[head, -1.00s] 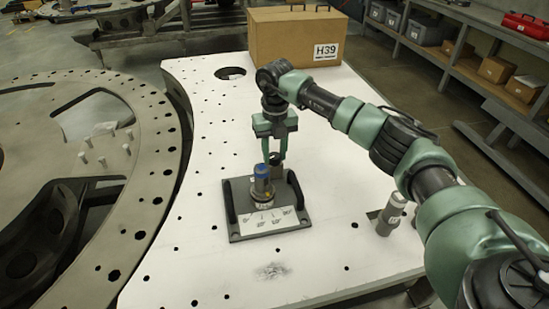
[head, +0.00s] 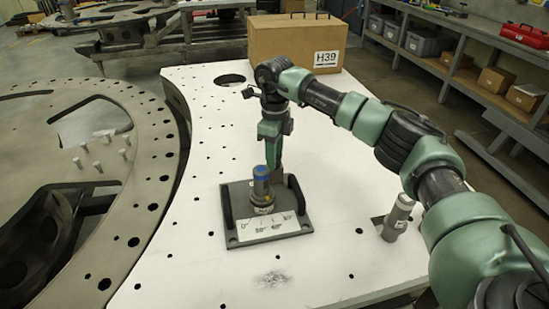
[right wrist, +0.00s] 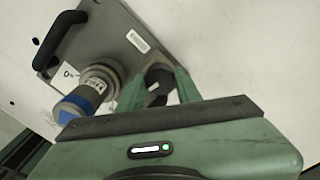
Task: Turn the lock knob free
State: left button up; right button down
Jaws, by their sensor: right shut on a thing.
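A grey base plate (head: 236,237) with two black handles lies on the white table. A silver cylinder with a blue cap (head: 262,186) stands upright on it, behind a white scale strip (head: 272,227). My right gripper (head: 273,166) points down just behind the cylinder, its fingers seen nearly edge-on. In the right wrist view the fingers are on both sides of a dark knob (right wrist: 157,87) beside the blue-capped cylinder (right wrist: 84,100). The gripper is shut on this knob, which is mostly hidden in the head view. My left gripper is not in view.
A silver cylinder (head: 397,217) stands at the table's right edge. A cardboard box (head: 285,42) marked H39 is at the back of the white table (head: 190,265). A large metal ring (head: 150,165) with several pegs lies left. Shelves (head: 450,70) line the right.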

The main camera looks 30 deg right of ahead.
jog(key=shift+n, duration=0.7)
jog(key=shift+w+r, duration=0.1)
jog(key=c, duration=1)
grip_release()
jog(key=shift+o, duration=0.2)
jog(key=shift+r+b, duration=0.4)
jog(key=shift+r, duration=0.05)
notch_tip(320, 180, up, 7)
jog(key=shift+f+b, duration=0.1)
jog(key=shift+b, duration=0.65)
